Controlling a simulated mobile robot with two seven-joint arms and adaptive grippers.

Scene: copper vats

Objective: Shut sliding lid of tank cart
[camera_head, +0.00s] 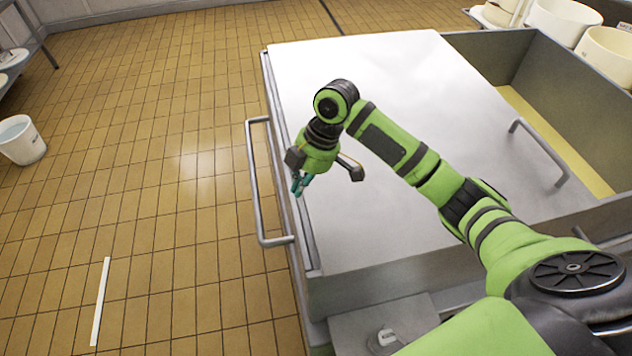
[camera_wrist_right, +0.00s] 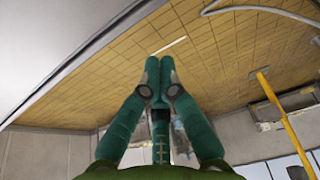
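The tank cart (camera_head: 345,287) is a large grey metal tank. Its flat pale sliding lid (camera_head: 400,85) covers the left and middle part. The right part is open and shows a yellowish interior (camera_head: 540,130). A bar handle (camera_head: 540,152) stands on the lid near its right edge. My right gripper (camera_head: 300,184) is over the lid's left edge, beside the cart's side rail (camera_head: 255,185), well away from the lid handle. In the wrist view its teal fingers (camera_wrist_right: 160,78) meet at the tips with nothing between them. My left gripper is not in view.
White tubs (camera_head: 562,20) stand beyond the cart at the upper right. A white bucket (camera_head: 20,140) is on the tiled floor at the left. The floor left of the cart is mostly clear, with a white strip (camera_head: 100,302) on it.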

